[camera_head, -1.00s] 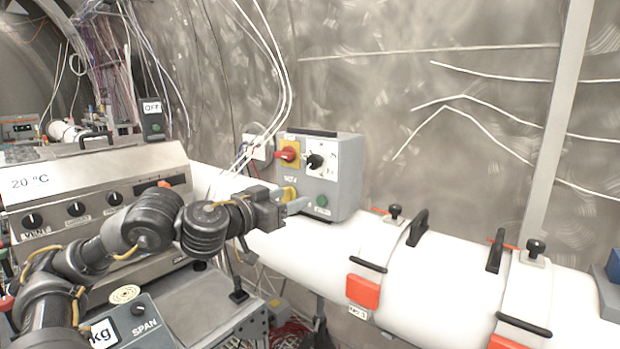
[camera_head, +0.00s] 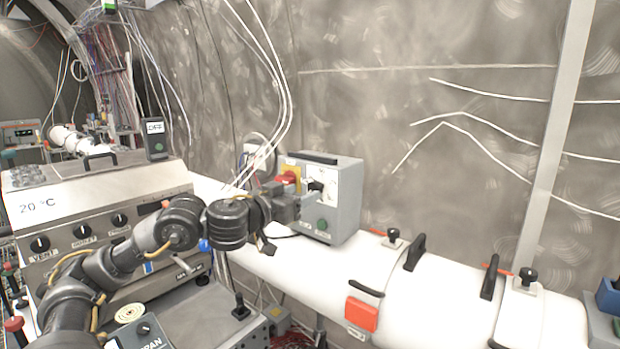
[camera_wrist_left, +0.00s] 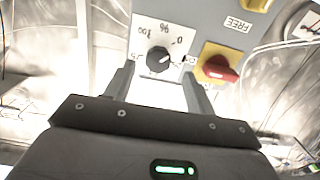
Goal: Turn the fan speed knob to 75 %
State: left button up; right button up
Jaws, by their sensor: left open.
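The fan speed knob (camera_head: 316,186) is a black round knob on a white dial plate, on the front of a grey control box (camera_head: 346,205). In the left wrist view the knob (camera_wrist_left: 158,60) sits between the fingertips in the picture, with scale marks such as 100, % and 0 around it. I cannot read its exact setting. My left gripper (camera_head: 304,200) is open in front of the box, its fingers on either side of the knob in the wrist view (camera_wrist_left: 158,72). I cannot tell whether they touch it. My right gripper is not in view.
A red switch on a yellow plate (camera_head: 288,178) sits beside the knob. A green button (camera_head: 322,224) is below it. A white pipe (camera_head: 430,290) with clamps runs along the wall. A steel console reading 20 °C (camera_head: 95,195) stands at the left.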

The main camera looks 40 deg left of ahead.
aim_at(312, 189)
pick_arm(q)
jog(key=shift+w+p, duration=0.3)
jog(key=shift+w, duration=1.8)
jog(key=c, duration=1)
